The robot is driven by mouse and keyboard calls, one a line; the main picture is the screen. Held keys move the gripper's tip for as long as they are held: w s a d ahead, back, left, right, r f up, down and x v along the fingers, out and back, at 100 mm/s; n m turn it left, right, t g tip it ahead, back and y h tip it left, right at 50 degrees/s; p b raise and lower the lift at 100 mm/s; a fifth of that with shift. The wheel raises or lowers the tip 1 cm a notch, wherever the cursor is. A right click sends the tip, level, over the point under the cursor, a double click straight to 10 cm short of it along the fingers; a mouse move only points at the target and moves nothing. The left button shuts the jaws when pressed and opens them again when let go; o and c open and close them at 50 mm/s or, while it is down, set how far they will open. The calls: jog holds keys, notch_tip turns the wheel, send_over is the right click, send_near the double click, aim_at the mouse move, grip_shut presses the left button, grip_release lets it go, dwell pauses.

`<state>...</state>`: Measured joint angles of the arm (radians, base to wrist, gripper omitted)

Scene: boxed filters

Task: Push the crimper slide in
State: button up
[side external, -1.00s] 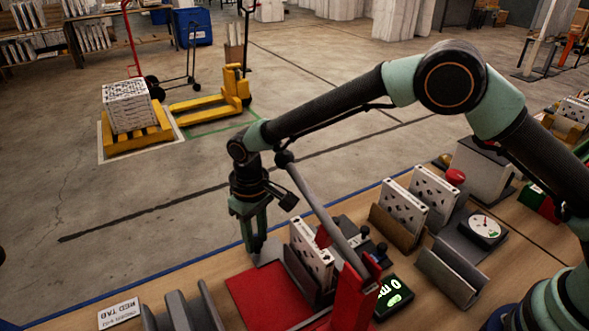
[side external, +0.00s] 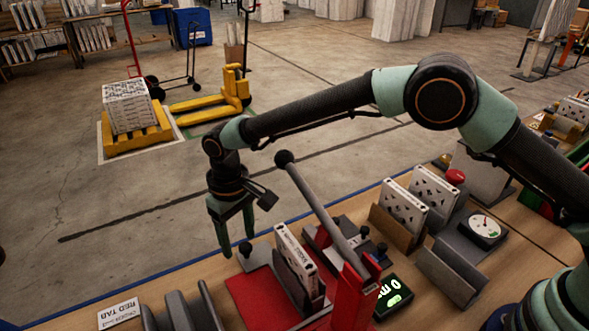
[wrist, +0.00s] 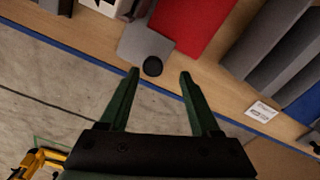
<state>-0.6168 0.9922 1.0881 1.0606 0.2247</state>
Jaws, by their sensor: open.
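The crimper has a red base (side external: 258,300), a red post and a long grey lever with a black ball (side external: 284,157), raised over it. A white boxed filter (side external: 293,250) stands in a dark grey holder on the crimper. In the wrist view, the plate (wrist: 134,42) and knob (wrist: 152,66) lie just beyond my fingertips. My gripper (side external: 237,243) is open and points down by the knob; whether it touches is unclear. In the wrist view, my gripper (wrist: 160,75) holds nothing.
More filters (side external: 405,205) stand in a brown holder to the right, near a round dial (side external: 485,228). A black box (side external: 392,297) with a green display is beside the crimper. Grey racks (side external: 180,310) and a sign (side external: 119,313) are front left. The table's blue edge runs behind.

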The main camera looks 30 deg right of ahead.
jog(key=s+d+r+n+t+y, duration=0.1)
jog(key=d+r+t, duration=0.1)
jog(key=r, duration=1.2)
jog(key=s+d+r+n+t+y, duration=0.1)
jog(key=d+r, duration=0.3)
jog(key=r, duration=1)
jog(key=shift+s+n+t+y, duration=0.3)
jog(key=shift+s+t, duration=0.2)
jog(key=shift+s, duration=0.3)
jog(key=shift+f, duration=0.1)
jog(key=w+a+f+m+g+h, duration=0.1)
jog(key=f, duration=0.9)
jog(key=w+a+f+g, duration=0.1)
jog(key=a+f, duration=0.1)
jog(key=f, duration=0.7)
jog(key=w+a+f+m+g+h, duration=0.1)
jog(key=a+f+g, duration=0.1)
jog(key=f, duration=0.8)
jog(key=shift+w+f+m+h, duration=0.3)
grip_shut()
